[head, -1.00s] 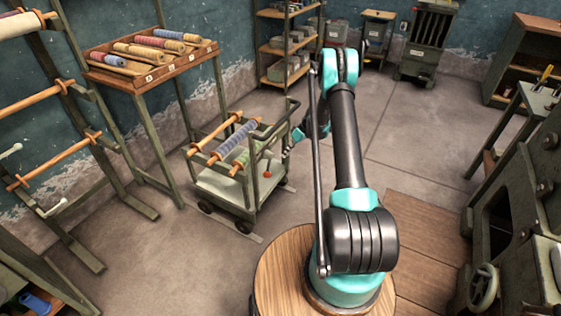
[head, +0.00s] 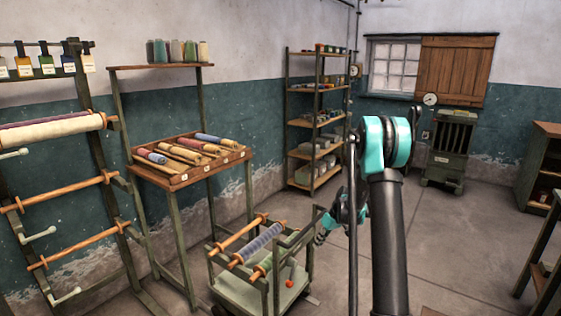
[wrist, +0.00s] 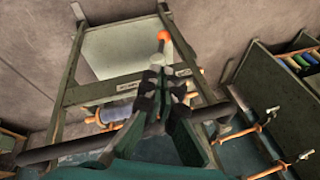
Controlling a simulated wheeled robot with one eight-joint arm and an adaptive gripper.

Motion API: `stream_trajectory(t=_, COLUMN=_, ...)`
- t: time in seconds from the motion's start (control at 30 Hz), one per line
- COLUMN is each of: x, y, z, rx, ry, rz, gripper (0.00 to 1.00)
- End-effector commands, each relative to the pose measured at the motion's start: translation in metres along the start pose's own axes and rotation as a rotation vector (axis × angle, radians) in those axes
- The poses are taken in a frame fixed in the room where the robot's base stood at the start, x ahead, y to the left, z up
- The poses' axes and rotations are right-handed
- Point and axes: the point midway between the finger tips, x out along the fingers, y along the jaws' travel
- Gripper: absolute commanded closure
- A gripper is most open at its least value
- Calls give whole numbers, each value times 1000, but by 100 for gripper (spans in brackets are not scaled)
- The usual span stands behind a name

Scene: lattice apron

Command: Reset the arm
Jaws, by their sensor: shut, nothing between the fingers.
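My arm (head: 388,235) rises from the lower edge of the head view and bends over at a teal joint (head: 388,143). My teal wrist (head: 345,207) hangs beyond it, by the right side of a green cart; the fingers are hard to make out there. In the wrist view my gripper (wrist: 167,75) is shut and empty, its dark fingers together. Behind the fingertips is a small orange-tipped rod (wrist: 163,40) by the cart's pale tray (wrist: 125,50). I cannot tell how far apart they are.
The cart (head: 238,296) carries a blue-grey roll (head: 257,244) on bars. A sloped tray of rolls (head: 178,181) stands behind it, and a rack with wooden bars (head: 70,195) is at left. Shelves (head: 317,120) stand at the back. Floor (head: 450,230) to the right is open.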

Motion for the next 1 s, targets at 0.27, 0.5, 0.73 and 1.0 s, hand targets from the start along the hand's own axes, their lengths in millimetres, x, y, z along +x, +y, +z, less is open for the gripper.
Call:
stream_trajectory(t=0.27, x=-63, y=-60, z=40, rx=128, ry=2, rz=113, gripper=100)
stream_trajectory(t=0.5, x=-101, y=-107, z=87, rx=235, ry=21, rz=211, gripper=100)
stream_trajectory(t=0.73, x=-124, y=-149, z=142, rx=329, ry=54, rz=300, gripper=100)
stream_trajectory(t=1.0, x=-133, y=-190, z=215, rx=432, ry=108, rz=400, gripper=100)
